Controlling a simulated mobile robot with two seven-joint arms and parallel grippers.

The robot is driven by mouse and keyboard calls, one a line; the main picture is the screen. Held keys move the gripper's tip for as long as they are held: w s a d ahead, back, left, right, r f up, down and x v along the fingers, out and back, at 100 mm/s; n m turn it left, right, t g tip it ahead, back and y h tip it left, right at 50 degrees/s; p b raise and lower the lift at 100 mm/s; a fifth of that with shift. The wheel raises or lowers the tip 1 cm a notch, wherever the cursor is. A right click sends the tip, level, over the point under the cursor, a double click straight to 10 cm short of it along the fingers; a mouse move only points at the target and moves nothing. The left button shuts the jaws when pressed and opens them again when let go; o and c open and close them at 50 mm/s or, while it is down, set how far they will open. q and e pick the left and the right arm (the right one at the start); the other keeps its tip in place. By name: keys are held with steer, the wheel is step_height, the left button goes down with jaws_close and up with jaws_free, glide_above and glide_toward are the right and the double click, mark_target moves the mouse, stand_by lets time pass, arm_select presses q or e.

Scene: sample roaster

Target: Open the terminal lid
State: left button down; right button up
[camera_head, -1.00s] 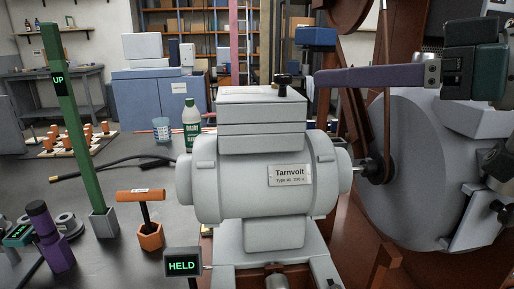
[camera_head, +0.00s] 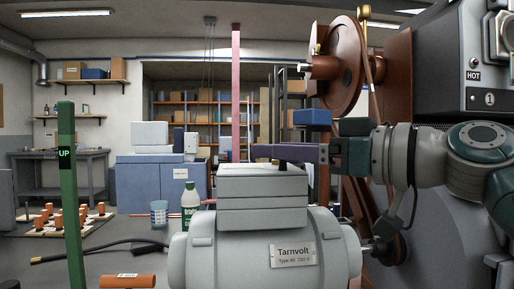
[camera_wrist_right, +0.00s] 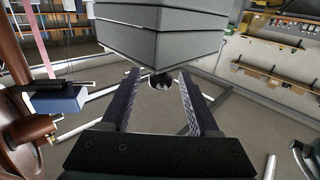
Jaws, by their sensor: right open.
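The grey motor marked Tarnvolt (camera_head: 235,245) stands at the centre of the head view. Its stepped terminal box carries a flat lid (camera_head: 262,171) on top, which lies closed. My right gripper (camera_head: 270,152) reaches in level from the right, just above the lid. In the right wrist view its two dark fingers (camera_wrist_right: 161,88) are apart, with the lid's black knob (camera_wrist_right: 160,81) between their tips. The fingers mostly hide the knob in the head view. I cannot tell if either finger touches it. My left gripper is out of view.
A green post marked UP (camera_head: 68,190) stands at left. An orange handle (camera_head: 127,281) is at front left. The roaster with its brown wheel (camera_head: 345,65) crowds the right.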

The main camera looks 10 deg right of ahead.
steer(key=shift+w+a, duration=0.1)
jaws_close()
stand_by(0.5)
stand_by(0.9)
